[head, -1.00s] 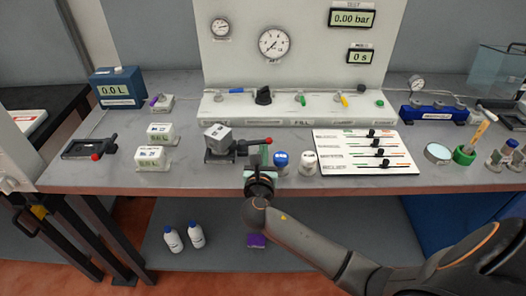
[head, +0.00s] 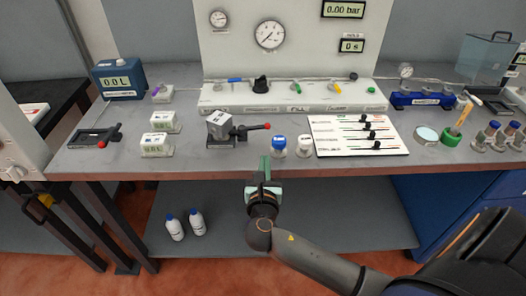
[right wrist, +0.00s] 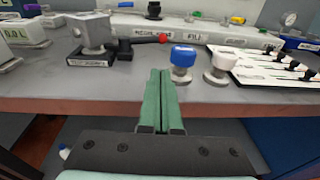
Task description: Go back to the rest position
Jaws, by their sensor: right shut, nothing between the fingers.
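My right gripper (head: 265,172) is in front of the bench's front edge in the head view, with its green fingers together and nothing between them. In the right wrist view the two green fingers (right wrist: 161,90) lie side by side, pointing toward the bench. A grey block device with a red-tipped lever (head: 222,127) stands on the bench, beyond and left of the fingers. A blue-topped knob (head: 279,143) and a white-topped knob (head: 304,145) stand just beyond and right of them. The gripper appears apart from all of these. My left gripper is not in view.
The bench top (head: 90,160) has a clear strip along its front. A white slider panel (head: 340,147) lies right of the knobs. Two white bottles (head: 175,230) stand on the lower shelf (head: 330,232). A gauge panel (head: 290,60) rises behind.

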